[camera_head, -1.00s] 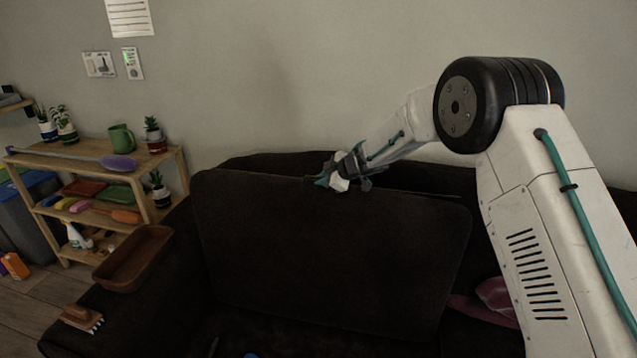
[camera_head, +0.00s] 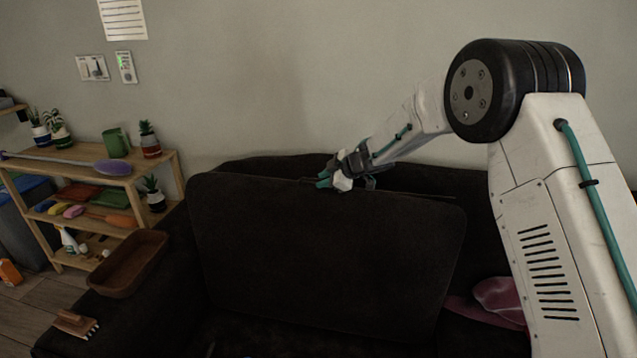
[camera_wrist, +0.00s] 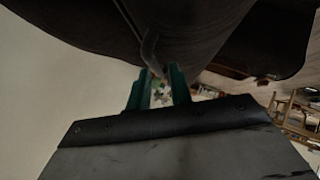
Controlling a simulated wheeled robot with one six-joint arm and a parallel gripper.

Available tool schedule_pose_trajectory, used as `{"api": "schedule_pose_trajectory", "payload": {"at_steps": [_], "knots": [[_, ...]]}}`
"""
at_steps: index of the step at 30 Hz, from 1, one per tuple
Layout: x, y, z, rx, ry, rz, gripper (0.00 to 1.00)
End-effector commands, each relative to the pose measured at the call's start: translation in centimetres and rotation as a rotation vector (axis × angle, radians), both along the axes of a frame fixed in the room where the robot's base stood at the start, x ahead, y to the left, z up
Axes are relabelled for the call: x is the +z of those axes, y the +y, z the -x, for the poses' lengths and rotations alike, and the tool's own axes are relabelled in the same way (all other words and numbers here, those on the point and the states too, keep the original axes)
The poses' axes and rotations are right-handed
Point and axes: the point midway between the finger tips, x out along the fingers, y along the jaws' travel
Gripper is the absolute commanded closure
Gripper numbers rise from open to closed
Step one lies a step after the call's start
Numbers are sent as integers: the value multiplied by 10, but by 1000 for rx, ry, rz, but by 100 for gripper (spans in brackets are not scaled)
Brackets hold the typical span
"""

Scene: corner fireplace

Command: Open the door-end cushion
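The dark brown seat cushion (camera_head: 325,255) stands tipped up on the sofa, its broad face toward me in the head view. My gripper (camera_head: 325,180) is at the middle of its top edge. In the wrist view my gripper (camera_wrist: 162,75) shows two teal fingers with a narrow gap between them. A thin grey strip (camera_wrist: 150,48) of the dark upholstery reaches down to the fingertips. I cannot tell whether the fingers grip it. Small blurred coloured bits show through the gap. The space behind the cushion is hidden in the head view.
A brown tray (camera_head: 128,265) and a wooden brush (camera_head: 75,323) lie on the left sofa arm. A wooden shelf (camera_head: 165,165) with plants and cleaning things stands at the left. A pink cloth (camera_head: 500,298) lies right of the cushion. The wall is close behind the sofa.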

Motion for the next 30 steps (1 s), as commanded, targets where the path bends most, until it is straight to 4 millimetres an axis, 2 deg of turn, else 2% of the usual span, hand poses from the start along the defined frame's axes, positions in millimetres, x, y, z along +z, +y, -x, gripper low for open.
{"api": "schedule_pose_trajectory", "payload": {"at_steps": [3,9,20,23,27,30], "knots": [[13,-13,10,-1,-1,1,80],[24,-25,19,1,-1,0,80],[25,-26,20,3,-6,5,80],[24,-34,11,-32,-37,40,80],[4,-64,2,-203,-46,105,80],[7,-100,6,-382,-39,162,80]]}}
